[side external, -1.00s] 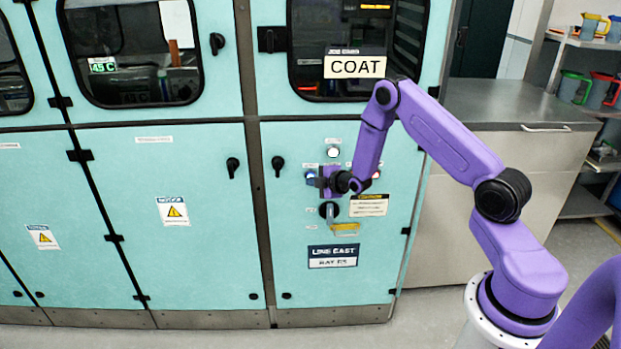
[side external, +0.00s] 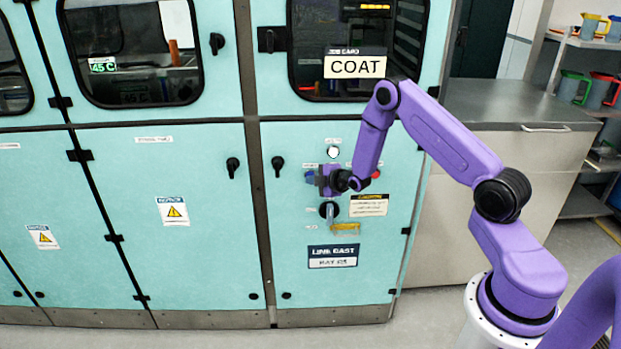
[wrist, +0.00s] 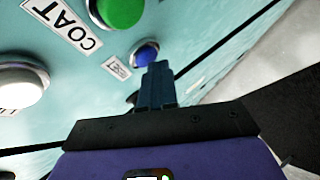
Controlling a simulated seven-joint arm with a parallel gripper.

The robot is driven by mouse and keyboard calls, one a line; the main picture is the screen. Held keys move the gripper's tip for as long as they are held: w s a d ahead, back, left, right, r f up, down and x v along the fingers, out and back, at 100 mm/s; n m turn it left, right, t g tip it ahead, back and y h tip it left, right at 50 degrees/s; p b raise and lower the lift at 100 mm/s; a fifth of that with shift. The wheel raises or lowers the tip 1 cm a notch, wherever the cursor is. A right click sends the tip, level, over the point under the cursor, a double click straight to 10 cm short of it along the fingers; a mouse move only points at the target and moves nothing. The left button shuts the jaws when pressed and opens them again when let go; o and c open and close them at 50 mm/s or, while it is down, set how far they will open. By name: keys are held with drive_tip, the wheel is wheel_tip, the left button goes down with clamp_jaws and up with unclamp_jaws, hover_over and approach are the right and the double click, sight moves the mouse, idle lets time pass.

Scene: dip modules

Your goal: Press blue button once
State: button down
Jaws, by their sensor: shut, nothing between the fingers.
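In the side view the blue button (side external: 310,177) is at the left of the control row. My gripper (side external: 318,180) is at the panel just right of it. In the wrist view my gripper (wrist: 158,68) has its dark fingers shut together and empty, tips overlapping the button's lower right edge. I cannot tell whether the tips touch the button.
A large green button (wrist: 120,10), a white button (wrist: 18,85) and a COAT label (wrist: 62,22) are close by.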

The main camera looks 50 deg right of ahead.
drive_tip(key=shift+s, duration=0.1)
drive_tip(key=shift+s+a, duration=0.5)
drive_tip(key=shift+a, duration=0.05)
idle(0.3)
drive_tip(key=s+a, duration=0.3)
drive_tip(key=shift+s+a, duration=0.25)
drive_tip(key=shift+a, duration=0.05)
idle(0.6)
